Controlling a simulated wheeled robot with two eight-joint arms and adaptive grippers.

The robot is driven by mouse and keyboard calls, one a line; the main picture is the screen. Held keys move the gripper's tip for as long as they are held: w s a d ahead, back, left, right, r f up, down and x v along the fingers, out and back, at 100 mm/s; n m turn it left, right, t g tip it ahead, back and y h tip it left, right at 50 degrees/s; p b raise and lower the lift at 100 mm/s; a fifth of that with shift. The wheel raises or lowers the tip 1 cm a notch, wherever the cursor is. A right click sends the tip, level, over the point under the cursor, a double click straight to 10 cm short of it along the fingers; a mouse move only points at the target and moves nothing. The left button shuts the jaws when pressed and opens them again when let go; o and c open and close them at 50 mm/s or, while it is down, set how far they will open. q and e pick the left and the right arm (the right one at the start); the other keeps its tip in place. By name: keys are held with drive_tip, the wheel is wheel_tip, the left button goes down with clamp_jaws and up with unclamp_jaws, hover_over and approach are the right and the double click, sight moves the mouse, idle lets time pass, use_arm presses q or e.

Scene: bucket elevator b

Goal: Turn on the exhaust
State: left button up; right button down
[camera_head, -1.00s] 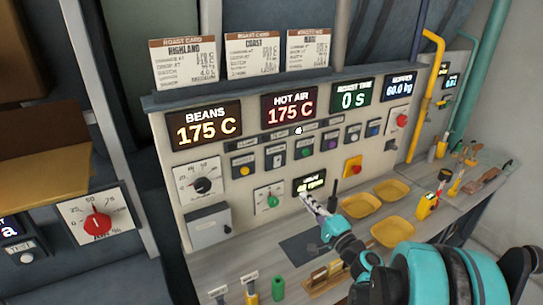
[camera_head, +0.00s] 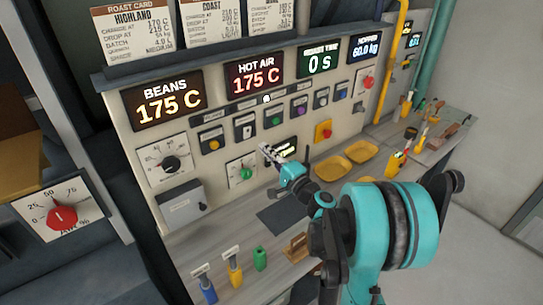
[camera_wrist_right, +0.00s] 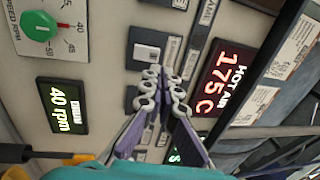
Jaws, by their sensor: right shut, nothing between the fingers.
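The control panel (camera_head: 118,128) carries a row of small square controls: a yellow button (camera_head: 214,144), a white rocker switch (camera_head: 247,131), a green button (camera_head: 276,121), a purple button (camera_head: 300,112) and a blue one. Their labels are too small to read, so I cannot tell which is the exhaust. My right gripper (camera_head: 266,151) is shut and empty, just below this row and beside the drum display. In the right wrist view the closed fingertips (camera_wrist_right: 161,74) point at the panel near the white rocker switch (camera_wrist_right: 147,53); contact cannot be told. My left gripper is out of view.
The green speed knob (camera_head: 247,174) and the drum display (camera_head: 283,151) sit close to the right gripper. A grey box (camera_head: 183,207) juts from the panel's lower left.

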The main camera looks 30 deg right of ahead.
sight(245, 129)
drive_tip(key=x, duration=0.8)
drive_tip(key=shift+w+b, duration=0.3)
drive_tip(key=shift+b, duration=0.1)
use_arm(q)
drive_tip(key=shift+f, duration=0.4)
use_arm(e)
drive_tip(key=shift+w+a+r+g+p, duration=0.15)
drive_tip(key=shift+w+r+g+p, duration=0.4)
drive_tip(key=shift+p, duration=0.6)
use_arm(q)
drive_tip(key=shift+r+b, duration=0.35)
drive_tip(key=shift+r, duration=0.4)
use_arm(e)
drive_tip(key=shift+s+f, duration=0.15)
drive_tip(key=shift+f, duration=0.2)
drive_tip(key=shift+s, duration=0.15)
